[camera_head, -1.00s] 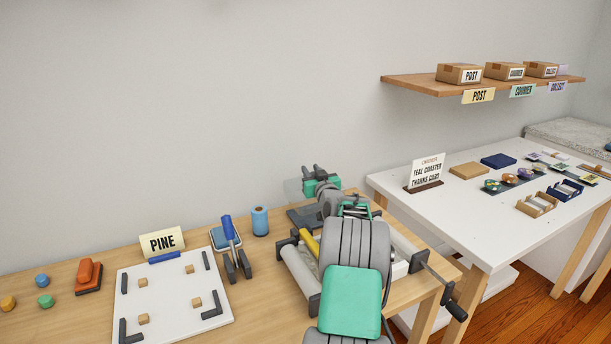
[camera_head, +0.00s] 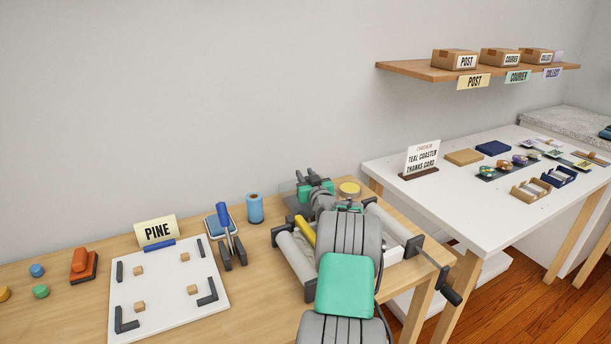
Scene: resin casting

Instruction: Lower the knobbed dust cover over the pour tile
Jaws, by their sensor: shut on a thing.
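My gripper (camera_head: 312,174) is over the back of the wooden bench, beyond my grey and teal arm. It is shut on what appears to be the clear dust cover (camera_head: 288,187), seen as a faint see-through shape at its left. The knob is hidden by the gripper. A dark flat surface lies below and behind the gripper; I cannot tell whether it is the pour tile. My arm hides much of this area, and I cannot tell whether the cover touches anything.
A press with grey rollers (camera_head: 295,256) and a crank (camera_head: 451,287) surrounds my arm. A yellow-topped round thing (camera_head: 349,188) is right of the gripper. A white table (camera_head: 440,200) is at right.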

